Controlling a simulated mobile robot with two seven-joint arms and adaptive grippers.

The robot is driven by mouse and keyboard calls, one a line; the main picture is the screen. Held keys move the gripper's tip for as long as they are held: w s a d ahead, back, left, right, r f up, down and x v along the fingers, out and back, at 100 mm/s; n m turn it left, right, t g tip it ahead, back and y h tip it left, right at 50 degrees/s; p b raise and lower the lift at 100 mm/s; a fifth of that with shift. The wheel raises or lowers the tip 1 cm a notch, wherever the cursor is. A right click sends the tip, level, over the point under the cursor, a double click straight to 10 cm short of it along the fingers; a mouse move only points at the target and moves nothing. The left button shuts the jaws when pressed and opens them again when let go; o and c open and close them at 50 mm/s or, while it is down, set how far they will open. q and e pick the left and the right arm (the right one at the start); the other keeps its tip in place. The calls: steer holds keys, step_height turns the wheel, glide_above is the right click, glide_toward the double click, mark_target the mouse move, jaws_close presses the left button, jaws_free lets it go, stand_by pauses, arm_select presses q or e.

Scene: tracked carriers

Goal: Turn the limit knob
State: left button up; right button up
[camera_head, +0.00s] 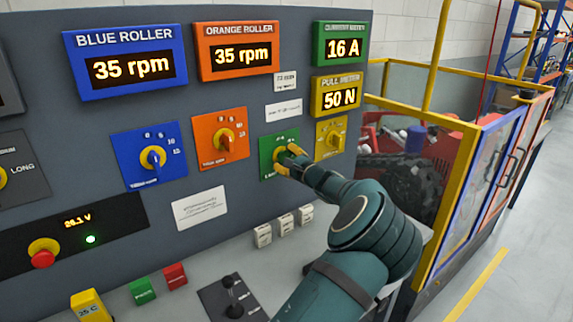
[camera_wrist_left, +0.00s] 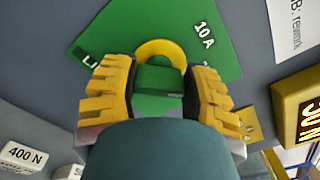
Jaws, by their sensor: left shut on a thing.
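The limit knob sits on a green plate (camera_head: 267,171) low on the grey panel, below the green current display. In the left wrist view the green knob (camera_wrist_left: 158,79) stands in front of a yellow ring, and its plate (camera_wrist_left: 205,62) carries "10 A" and a partly hidden word starting "LI". My left gripper (camera_head: 287,158) is shut on this knob; its yellow fingers (camera_wrist_left: 158,88) press on both sides of it. In the head view the fingers hide most of the knob, so its pointer setting cannot be read. My right gripper is not in view.
A yellow knob plate (camera_head: 331,137) is close on the right, and an orange one (camera_head: 219,139) on the left, with a blue one (camera_head: 149,156) beyond. The green display (camera_head: 341,46) reads 16 A. Small white blocks (camera_head: 284,228) stand on the ledge below.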

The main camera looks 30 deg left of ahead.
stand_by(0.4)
arm_select(q)
steer(key=o, duration=1.2)
steer(key=v, duration=1.2)
